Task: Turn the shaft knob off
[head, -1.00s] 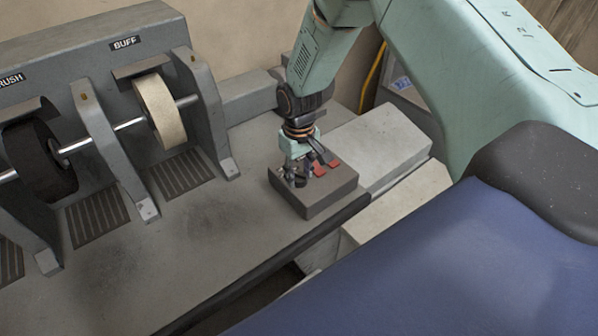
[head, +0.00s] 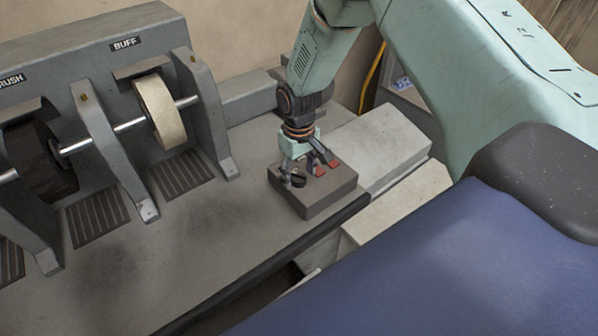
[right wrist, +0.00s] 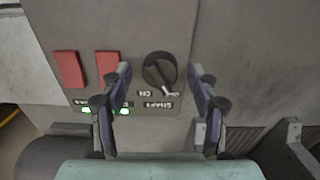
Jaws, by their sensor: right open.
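The dark round shaft knob (right wrist: 158,70) is on the top face of the grey control box (head: 332,192). In the right wrist view its pale pointer points down and slightly right, near one of two small labels; the SHAFT label (right wrist: 158,104) appears upside down. My right gripper (right wrist: 160,72) is open, with one finger on each side of the knob and visible gaps between. In the head view the right gripper (head: 306,172) is low over the box, and the knob (head: 298,180) shows beside its fingers. My left gripper is out of view.
Two red switches (right wrist: 87,69) sit beside the knob, with lit green lamps (right wrist: 124,110) near them. The buff wheel (head: 160,111) and dark brush wheel (head: 38,165) stand on the machine at left. The bench top (head: 190,250) in front of them is clear.

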